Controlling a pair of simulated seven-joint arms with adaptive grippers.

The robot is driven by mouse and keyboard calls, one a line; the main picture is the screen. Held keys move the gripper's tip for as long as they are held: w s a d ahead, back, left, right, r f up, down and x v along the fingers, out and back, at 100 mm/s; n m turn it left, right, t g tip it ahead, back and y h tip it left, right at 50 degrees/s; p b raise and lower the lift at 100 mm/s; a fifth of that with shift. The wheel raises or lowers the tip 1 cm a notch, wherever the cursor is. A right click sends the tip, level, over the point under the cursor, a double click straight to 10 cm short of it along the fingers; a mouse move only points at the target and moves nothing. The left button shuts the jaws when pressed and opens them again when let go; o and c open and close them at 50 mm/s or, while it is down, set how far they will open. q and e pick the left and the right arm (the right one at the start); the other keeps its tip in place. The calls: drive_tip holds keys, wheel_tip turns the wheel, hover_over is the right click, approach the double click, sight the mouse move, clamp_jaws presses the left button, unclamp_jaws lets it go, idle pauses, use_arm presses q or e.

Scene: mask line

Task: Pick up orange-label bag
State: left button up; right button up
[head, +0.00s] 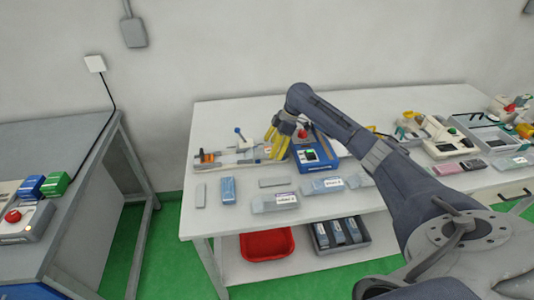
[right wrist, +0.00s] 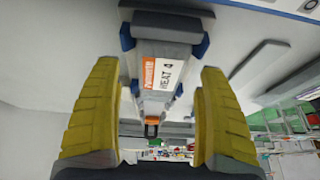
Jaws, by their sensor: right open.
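The orange-label bag (right wrist: 165,75) shows in the right wrist view as a grey-white piece with an orange and white label reading "HEAT 4". Blue corner pieces of a holder flank it. My right gripper (right wrist: 158,70) is open, with its yellow fingers on either side of the bag; I cannot tell whether they touch it. In the head view the right gripper (head: 276,144) is at the right end of a pale fixture (head: 230,160) with orange and blue parts, and the bag is mostly hidden there. My left gripper is not in view.
A blue device (head: 318,152) with a red button stands just right of the gripper. Labelled pouches (head: 275,203) and a blue pouch (head: 228,190) lie along the table's front. A red bin (head: 267,246) and a grey tray (head: 318,238) sit on the shelf below.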

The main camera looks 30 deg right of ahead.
drive_tip(key=shift+w+a+f, duration=0.1)
drive_tip(key=shift+a+f, duration=0.1)
drive_tip(key=shift+f, duration=0.35)
drive_tip(key=c, duration=1.1)
